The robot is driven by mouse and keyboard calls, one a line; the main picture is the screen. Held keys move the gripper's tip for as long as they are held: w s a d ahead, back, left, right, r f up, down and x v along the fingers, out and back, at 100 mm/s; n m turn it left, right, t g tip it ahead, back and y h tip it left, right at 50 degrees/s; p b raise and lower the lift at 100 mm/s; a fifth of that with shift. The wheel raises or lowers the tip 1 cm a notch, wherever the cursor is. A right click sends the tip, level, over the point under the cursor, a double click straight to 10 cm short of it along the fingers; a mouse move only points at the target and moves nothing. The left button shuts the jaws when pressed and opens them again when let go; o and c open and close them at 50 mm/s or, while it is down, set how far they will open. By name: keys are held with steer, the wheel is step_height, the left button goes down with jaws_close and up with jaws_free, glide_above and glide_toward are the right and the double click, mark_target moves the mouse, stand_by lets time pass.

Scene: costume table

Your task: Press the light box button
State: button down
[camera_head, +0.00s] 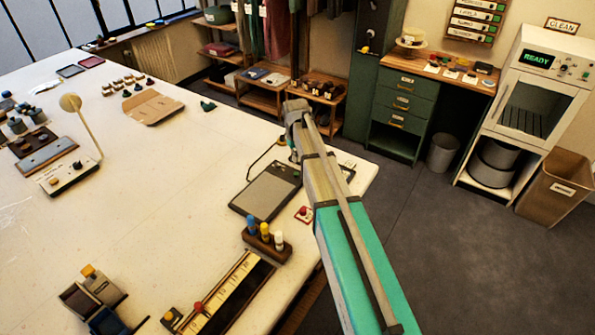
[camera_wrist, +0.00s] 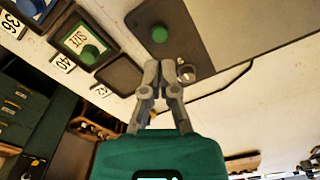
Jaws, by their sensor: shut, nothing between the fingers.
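The light box (camera_head: 265,191) is a flat dark-framed panel with a grey face, lying near the right edge of the white table. In the wrist view, its dark end (camera_wrist: 185,42) carries a round green button (camera_wrist: 160,33). My gripper (camera_wrist: 159,68) is shut and empty, with its fingertips just short of the button in the picture. The height of the tips above the panel is hard to judge.
A dark cable (camera_wrist: 220,88) curves beside the panel. Trays with a green knob (camera_wrist: 90,54) and number tags sit to the left in the wrist view. A wooden stand with bottles (camera_head: 266,241) and a small red button (camera_head: 303,211) are nearer. The table's middle is mostly clear.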

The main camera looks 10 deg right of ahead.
steer(key=shift+r+p, duration=0.65)
steer(key=shift+r, duration=0.1)
steer(key=s+f+m+b, duration=0.2)
steer(key=s+m, duration=0.1)
steer(key=s, duration=2.2)
steer(key=shift+d, duration=0.3)
steer(key=c, duration=1.4)
jaws_free()
steer(key=shift+s, duration=0.1)
